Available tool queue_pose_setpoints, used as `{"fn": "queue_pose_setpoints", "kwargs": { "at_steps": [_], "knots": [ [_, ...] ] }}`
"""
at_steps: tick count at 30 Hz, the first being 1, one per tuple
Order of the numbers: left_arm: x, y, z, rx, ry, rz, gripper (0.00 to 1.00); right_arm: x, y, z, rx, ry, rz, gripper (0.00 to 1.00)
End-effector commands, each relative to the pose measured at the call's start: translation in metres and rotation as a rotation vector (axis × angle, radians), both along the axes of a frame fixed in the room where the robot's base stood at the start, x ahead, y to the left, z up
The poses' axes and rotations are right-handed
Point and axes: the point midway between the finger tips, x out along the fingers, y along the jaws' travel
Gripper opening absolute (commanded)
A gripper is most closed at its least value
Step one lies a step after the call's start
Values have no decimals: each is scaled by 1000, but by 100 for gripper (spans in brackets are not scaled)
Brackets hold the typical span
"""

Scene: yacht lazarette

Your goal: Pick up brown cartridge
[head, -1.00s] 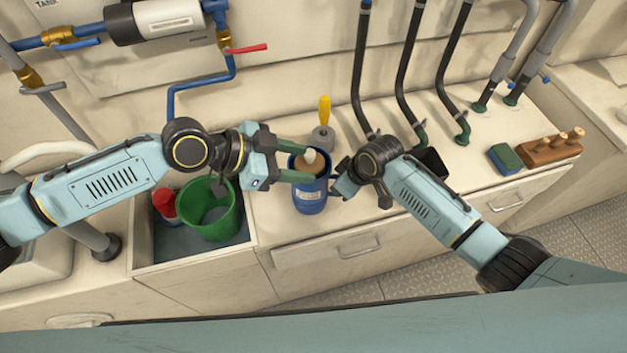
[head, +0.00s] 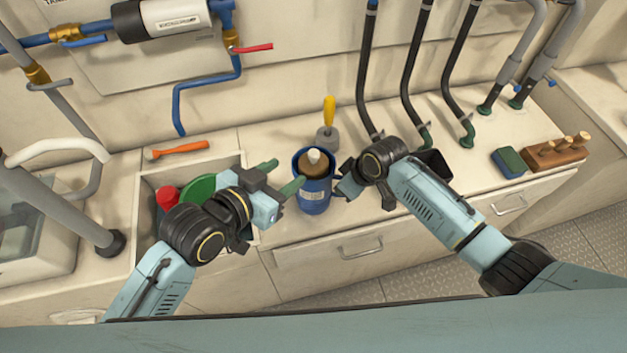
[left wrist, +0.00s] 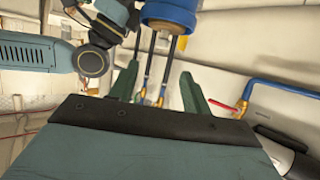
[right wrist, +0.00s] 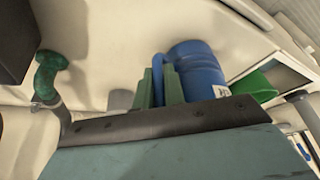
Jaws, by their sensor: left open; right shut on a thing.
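The brown cartridge (head: 314,166), with a pale top knob, stands upright inside a blue canister (head: 314,198) on the counter; its lower part is hidden. My left gripper (head: 279,176) is open and empty, to the left of the canister. In the left wrist view the canister (left wrist: 170,14) shows at the top, beyond the spread fingers. My right gripper (head: 346,188) is at the canister's right side, shut on it. In the right wrist view its fingers (right wrist: 159,82) are close together against the canister (right wrist: 200,72); the exact contact is partly hidden.
A yellow-handled tool (head: 328,120) stands behind the canister. A sunken bin at left holds a green bucket (head: 198,190) and a red-topped item (head: 167,197). An orange tool (head: 180,149) lies behind it. Hoses, a sponge (head: 509,162) and a wooden block (head: 556,154) are at right.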

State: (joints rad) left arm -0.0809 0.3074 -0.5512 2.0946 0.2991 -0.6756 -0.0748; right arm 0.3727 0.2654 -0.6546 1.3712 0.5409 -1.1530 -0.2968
Motion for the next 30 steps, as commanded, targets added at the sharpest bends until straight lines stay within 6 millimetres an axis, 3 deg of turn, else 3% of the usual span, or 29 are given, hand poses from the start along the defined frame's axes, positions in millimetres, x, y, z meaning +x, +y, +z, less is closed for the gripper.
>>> {"fn": "queue_pose_setpoints", "kwargs": {
  "at_steps": [9,30],
  "knots": [
    [35,-27,-19,0,1,8,48,1,0,1,1,-1,0,0],
    [83,-65,-47,1,1,5,48,0,0,1,1,-1,0,0]
  ]
}}
